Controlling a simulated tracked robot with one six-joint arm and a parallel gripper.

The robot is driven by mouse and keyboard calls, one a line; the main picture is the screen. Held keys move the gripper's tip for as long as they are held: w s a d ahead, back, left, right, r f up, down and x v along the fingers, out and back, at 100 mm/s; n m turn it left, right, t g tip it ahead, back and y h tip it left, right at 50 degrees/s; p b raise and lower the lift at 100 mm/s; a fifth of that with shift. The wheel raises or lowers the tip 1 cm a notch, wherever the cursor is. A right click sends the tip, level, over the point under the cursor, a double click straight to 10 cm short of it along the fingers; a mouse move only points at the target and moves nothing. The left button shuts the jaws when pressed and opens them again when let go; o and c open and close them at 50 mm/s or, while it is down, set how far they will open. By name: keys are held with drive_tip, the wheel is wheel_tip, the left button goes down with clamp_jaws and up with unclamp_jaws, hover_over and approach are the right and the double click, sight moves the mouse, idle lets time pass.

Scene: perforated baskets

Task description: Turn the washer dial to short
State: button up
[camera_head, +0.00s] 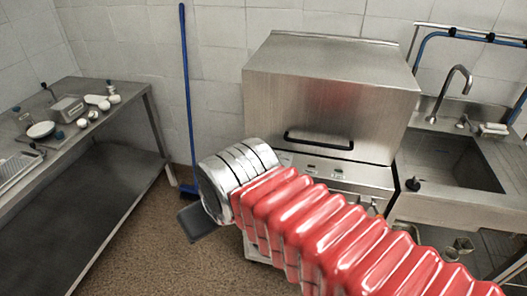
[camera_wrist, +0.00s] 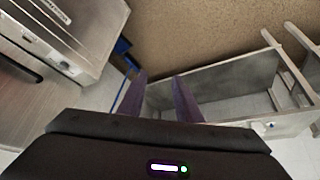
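The steel washer (camera_head: 330,95) stands against the back wall in the head view, its hood closed with a black handle across the front. Its control panel (camera_head: 345,172) lies below the hood, partly covered by my red arm; I cannot make out which small part is the dial or its setting. In the wrist view the panel (camera_wrist: 45,48) shows tilted at the upper left. My gripper (camera_wrist: 160,77) has two purple fingers spread apart with nothing between them. It is clear of the panel, to its right in that view. In the head view the gripper is mostly hidden behind the arm.
A steel table (camera_head: 75,95) with cups and trays stands at the left. A blue broom (camera_head: 187,100) leans on the wall left of the washer. A sink (camera_head: 455,160) with a tap adjoins the washer's right.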

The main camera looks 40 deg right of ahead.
drive_tip(key=shift+o, duration=0.5)
drive_tip(key=shift+o, duration=1.1)
drive_tip(key=shift+w+d+r, duration=0.15)
drive_tip(key=shift+w+d, duration=0.1)
drive_tip(key=shift+w, duration=0.2)
drive_tip(key=w+d, duration=1.3)
drive_tip(key=d, duration=0.1)
drive_tip(key=w+d+f, duration=0.2)
drive_tip(key=d+f, duration=0.1)
drive_tip(key=d, duration=0.8)
drive_tip(key=w+d+f+m+g, duration=0.1)
drive_tip(key=w+d+f, duration=0.2)
drive_tip(key=d, duration=0.8)
drive_tip(key=shift+d+f+m+h, duration=0.3)
drive_tip(key=shift+f, duration=0.2)
drive_tip(key=shift+w+f, duration=0.1)
